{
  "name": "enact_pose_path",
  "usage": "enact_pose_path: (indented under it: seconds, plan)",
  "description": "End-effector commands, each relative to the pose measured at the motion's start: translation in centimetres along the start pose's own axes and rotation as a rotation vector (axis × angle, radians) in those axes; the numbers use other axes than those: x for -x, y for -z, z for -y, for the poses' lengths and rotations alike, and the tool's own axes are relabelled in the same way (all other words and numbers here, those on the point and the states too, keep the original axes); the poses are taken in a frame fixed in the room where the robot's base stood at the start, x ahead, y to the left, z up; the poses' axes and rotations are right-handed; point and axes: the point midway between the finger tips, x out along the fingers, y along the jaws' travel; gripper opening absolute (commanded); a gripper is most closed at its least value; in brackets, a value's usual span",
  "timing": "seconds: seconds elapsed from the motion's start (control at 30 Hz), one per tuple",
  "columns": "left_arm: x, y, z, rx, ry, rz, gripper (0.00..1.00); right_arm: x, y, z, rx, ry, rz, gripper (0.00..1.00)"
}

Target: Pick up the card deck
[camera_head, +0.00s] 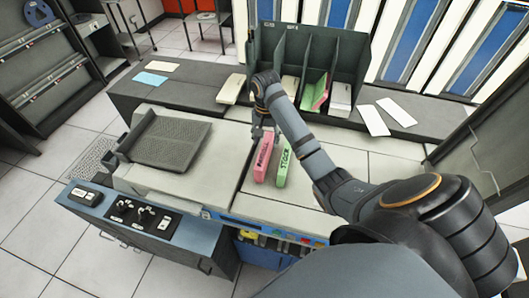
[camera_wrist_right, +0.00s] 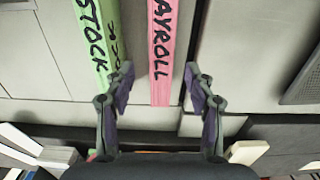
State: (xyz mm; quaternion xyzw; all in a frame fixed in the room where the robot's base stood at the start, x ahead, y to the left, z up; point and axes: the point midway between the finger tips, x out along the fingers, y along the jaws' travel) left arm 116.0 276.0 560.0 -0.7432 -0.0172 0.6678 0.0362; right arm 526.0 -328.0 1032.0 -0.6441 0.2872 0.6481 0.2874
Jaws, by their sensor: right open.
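A pink card deck (camera_head: 263,160) lettered PAYROLL lies on the light machine top, and a green card deck (camera_head: 282,168) lettered STOCK lies just to its right. My right gripper (camera_head: 262,132) is open above the far end of the pink deck. In the right wrist view the pink deck (camera_wrist_right: 161,50) runs up between the two fingers of my right gripper (camera_wrist_right: 160,80), with a gap on each side. The green deck (camera_wrist_right: 97,40) lies left of it there, close by the left finger. I cannot tell the height gap exactly. My left gripper is not in view.
A dark divided rack (camera_head: 262,50) holding cards stands on the back shelf. White cards (camera_head: 370,120), a blue card (camera_head: 150,78) and a cream stack (camera_head: 231,88) lie on that shelf. A dark ribbed tray (camera_head: 172,142) is left of the decks. The surface right of the green deck is clear.

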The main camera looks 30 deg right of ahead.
Motion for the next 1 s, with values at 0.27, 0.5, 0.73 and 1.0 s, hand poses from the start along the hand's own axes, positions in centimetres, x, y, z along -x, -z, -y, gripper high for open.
enact_pose_path:
  seconds: [0.27,0.5,0.73,1.0]
  plan:
    - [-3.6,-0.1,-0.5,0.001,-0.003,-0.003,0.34,-3.8,-0.3,0.3,0.001,0.001,0.001,0.55]
    - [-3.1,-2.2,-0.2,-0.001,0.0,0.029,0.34,-5.0,-0.4,0.3,0.002,0.0,0.001,0.55]
    - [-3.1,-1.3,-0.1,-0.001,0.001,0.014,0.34,-4.9,-0.4,0.3,0.002,0.0,0.001,0.37]
    - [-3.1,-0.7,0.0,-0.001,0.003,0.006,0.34,-4.9,-0.4,0.3,0.002,0.0,0.001,0.0]
